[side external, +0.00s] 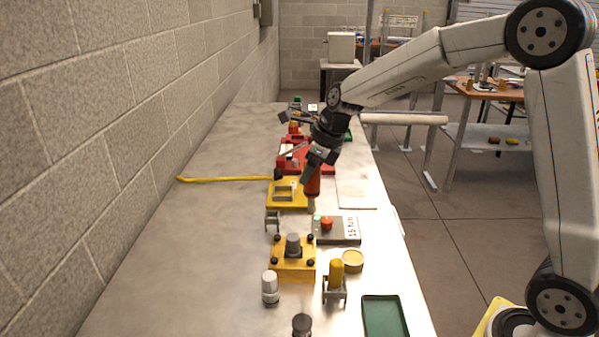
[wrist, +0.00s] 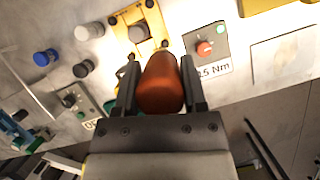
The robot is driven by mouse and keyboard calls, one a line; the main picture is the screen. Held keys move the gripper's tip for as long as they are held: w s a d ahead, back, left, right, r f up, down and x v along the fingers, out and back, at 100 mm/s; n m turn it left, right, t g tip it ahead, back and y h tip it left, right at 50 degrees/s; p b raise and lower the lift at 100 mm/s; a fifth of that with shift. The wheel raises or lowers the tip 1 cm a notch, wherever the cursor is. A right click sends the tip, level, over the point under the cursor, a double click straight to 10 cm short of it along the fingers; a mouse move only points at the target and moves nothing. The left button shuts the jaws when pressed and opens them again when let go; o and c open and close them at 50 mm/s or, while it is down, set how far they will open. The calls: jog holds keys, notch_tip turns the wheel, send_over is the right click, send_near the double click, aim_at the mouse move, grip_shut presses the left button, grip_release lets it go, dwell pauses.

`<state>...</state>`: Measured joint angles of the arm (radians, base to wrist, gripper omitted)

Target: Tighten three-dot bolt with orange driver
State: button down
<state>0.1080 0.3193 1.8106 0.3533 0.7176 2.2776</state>
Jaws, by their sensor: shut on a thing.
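My gripper (side external: 314,172) is shut on the orange-red driver (side external: 313,184), which hangs tip down above the table, near the yellow block (side external: 289,196) and the grey torque station. In the wrist view the driver's rounded handle (wrist: 161,88) sits between the two dark fingers (wrist: 159,62). A yellow-orange fixture (side external: 281,268) with dark corner knobs and a grey centre piece stands nearer the camera, apart from the driver. It also shows in the wrist view (wrist: 160,27), partly cut off. No dot marks can be made out on any bolt, so I cannot tell which has three dots.
A grey torque station (side external: 323,238) with a red button stands beside the fixture. A white-capped bottle (side external: 270,287), a yellow-handled tool in a stand (side external: 336,272) and a green tray (side external: 384,316) are nearer. A block wall borders the left; the table's left side is mostly clear.

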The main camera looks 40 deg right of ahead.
aim_at(308, 197)
jog(key=shift+f, duration=0.1)
jog(key=shift+f, duration=3)
jog(key=shift+f, duration=0.7)
dwell(1.4)
jog(key=shift+r, duration=3.6)
